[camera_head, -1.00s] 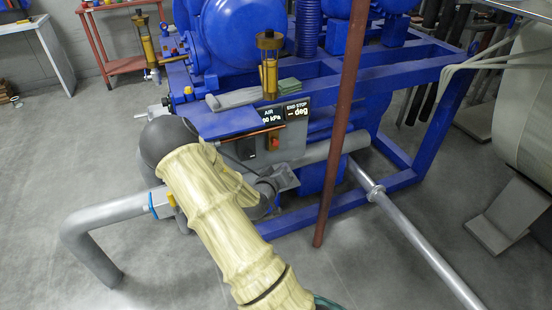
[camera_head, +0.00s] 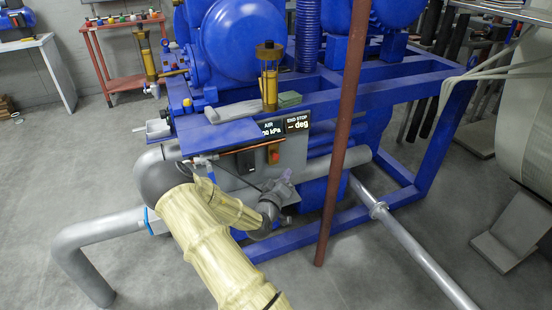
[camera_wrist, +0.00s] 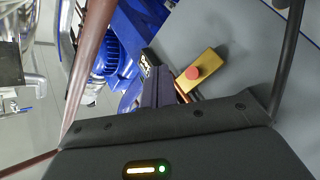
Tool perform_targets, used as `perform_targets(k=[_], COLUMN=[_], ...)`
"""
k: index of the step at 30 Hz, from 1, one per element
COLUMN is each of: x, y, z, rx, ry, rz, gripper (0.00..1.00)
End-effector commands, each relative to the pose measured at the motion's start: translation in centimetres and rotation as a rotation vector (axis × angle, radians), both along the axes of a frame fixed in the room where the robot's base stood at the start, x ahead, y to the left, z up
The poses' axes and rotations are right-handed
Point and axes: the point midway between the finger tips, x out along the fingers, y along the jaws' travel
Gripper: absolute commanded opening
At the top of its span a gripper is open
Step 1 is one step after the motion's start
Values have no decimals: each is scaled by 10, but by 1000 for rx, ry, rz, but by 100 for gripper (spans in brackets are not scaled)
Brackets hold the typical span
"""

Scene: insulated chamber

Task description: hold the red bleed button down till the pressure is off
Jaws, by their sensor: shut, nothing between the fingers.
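The red bleed button (camera_head: 275,157) is on the front of the grey control panel of the blue machine. In the wrist view the red button (camera_wrist: 193,73) is a round cap on a yellow plate, with nothing covering it. My gripper (camera_head: 286,176) is just below the button in the head view, pointing up toward the panel. In the wrist view the dark fingers (camera_wrist: 160,76) are together and empty, to the left of the button and apart from it in the picture. An AIR display (camera_head: 272,129) in kPa sits above the button; its digits are partly unreadable.
An END STOP display (camera_head: 298,122) reads "– deg". A rust-red upright pole (camera_head: 340,130) stands right of the panel. A grey pipe (camera_head: 95,235) bends to the floor at left, and a thin pipe (camera_head: 420,255) runs along the right.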

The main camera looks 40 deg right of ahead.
Motion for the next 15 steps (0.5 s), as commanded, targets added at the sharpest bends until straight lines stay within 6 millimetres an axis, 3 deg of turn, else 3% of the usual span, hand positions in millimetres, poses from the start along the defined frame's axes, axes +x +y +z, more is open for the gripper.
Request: perform_targets(k=[15], x=[56], y=[-12], z=[-1], rx=[-1], ry=[0], rz=[2], gripper=[0])
